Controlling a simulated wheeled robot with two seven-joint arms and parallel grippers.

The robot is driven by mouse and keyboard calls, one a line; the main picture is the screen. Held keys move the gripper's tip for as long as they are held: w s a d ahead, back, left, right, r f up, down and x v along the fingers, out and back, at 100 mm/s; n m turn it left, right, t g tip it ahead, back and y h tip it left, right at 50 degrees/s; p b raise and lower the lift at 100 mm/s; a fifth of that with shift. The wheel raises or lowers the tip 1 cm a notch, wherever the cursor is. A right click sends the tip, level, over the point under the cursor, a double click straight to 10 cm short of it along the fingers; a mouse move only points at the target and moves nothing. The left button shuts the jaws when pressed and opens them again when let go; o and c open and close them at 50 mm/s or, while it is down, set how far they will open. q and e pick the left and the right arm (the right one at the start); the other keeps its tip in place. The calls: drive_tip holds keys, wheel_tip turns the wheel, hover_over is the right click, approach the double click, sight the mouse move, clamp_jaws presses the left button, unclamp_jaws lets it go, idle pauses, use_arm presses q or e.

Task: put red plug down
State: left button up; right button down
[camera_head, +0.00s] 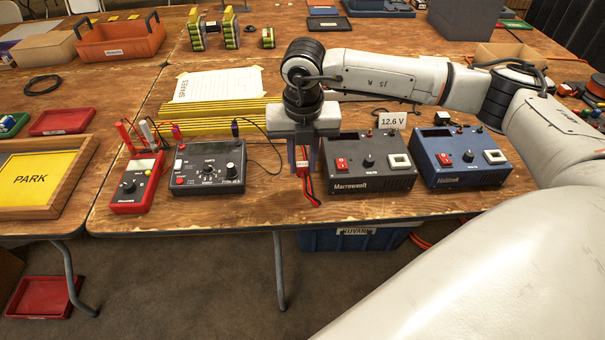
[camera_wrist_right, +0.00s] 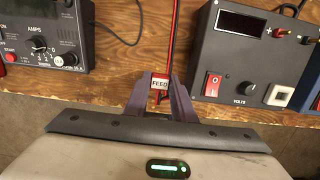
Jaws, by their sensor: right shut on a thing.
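In the right wrist view, a white label reading FEED (camera_wrist_right: 160,82) shows between the fingertips of the right gripper (camera_wrist_right: 161,90). A red and black cable (camera_head: 312,198) runs from the plug toward the table edge. I cannot tell whether the plug touches the wood. My left gripper is out of view.
A black charger (camera_head: 208,167) stands left of the gripper, with a red meter (camera_head: 137,184) beyond it. The black power supply (camera_head: 368,165) and a blue one (camera_head: 461,157) stand to the right. Yellow strips (camera_head: 215,108) lie behind. A yellow PARK panel (camera_head: 38,180) is far left.

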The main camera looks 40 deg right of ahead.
sight(303, 173)
wheel_tip(303, 173, down, 4)
drive_tip(key=shift+f, duration=0.1)
drive_tip(key=shift+f, duration=0.2)
drive_tip(key=c, duration=1.5)
unclamp_jaws()
drive_tip(key=shift+r, duration=0.1)
drive_tip(key=shift+r, duration=0.1)
drive_tip(key=r, duration=0.8)
drive_tip(key=s+r, duration=0.1)
drive_tip(key=r, duration=0.3)
drive_tip(key=shift+s+a, duration=0.1)
drive_tip(key=shift+a, duration=0.3)
